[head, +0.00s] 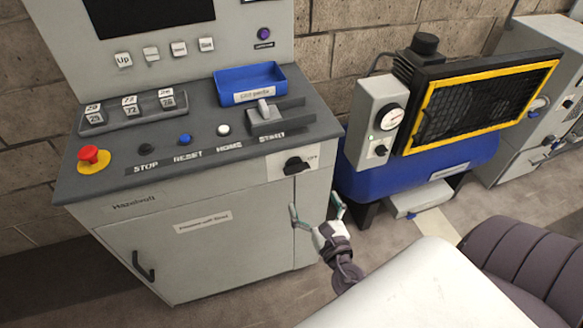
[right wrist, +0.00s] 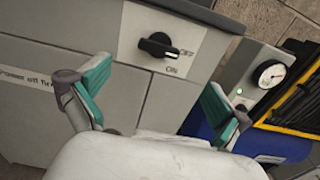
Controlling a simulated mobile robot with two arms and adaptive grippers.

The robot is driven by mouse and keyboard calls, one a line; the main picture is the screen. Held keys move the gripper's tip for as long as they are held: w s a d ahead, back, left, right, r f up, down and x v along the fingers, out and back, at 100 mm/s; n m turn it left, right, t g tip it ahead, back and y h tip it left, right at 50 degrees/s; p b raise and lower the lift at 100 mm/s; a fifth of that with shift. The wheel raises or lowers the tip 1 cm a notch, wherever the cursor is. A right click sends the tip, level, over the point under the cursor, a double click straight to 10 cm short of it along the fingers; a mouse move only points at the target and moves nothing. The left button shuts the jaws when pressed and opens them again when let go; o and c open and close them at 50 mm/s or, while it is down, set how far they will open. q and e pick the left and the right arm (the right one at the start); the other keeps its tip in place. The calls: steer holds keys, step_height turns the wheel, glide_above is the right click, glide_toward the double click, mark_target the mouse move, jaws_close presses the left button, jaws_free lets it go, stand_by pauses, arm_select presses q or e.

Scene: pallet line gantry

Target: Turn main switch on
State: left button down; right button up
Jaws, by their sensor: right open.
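The main switch (head: 297,165) is a black rotary knob on a white plate on the front of the grey control cabinet, at its upper right. In the right wrist view the knob (right wrist: 158,45) has OFF printed to its right and ON below it. Its grip bar lies roughly sideways, in line with OFF. My right gripper (head: 315,207) is open and empty, in front of and below the knob, apart from it. In the right wrist view its teal-padded fingers (right wrist: 155,88) are spread wide below the knob. My left gripper is not in view.
The cabinet top (head: 190,160) holds a red emergency button (head: 89,155), several small buttons, a lever (head: 264,112) and a blue tray (head: 249,85). A blue compressor (head: 420,165) with a gauge box (head: 379,122) stands close on the right. Floor shows below the gripper.

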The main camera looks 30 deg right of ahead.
mark_target(298, 171)
steer(key=p+x, duration=0.1)
steer(key=x, duration=0.9)
steer(key=shift+w+a+p, duration=0.1)
steer(key=shift+w+p, duration=0.05)
steer(key=shift+p, duration=0.2)
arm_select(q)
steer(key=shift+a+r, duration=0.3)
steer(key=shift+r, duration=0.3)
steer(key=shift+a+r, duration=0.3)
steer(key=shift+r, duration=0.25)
arm_select(e)
steer(key=shift+w, duration=0.65)
steer(key=shift+c, duration=0.3)
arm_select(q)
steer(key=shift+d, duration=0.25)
arm_select(e)
steer(key=c, duration=1.1)
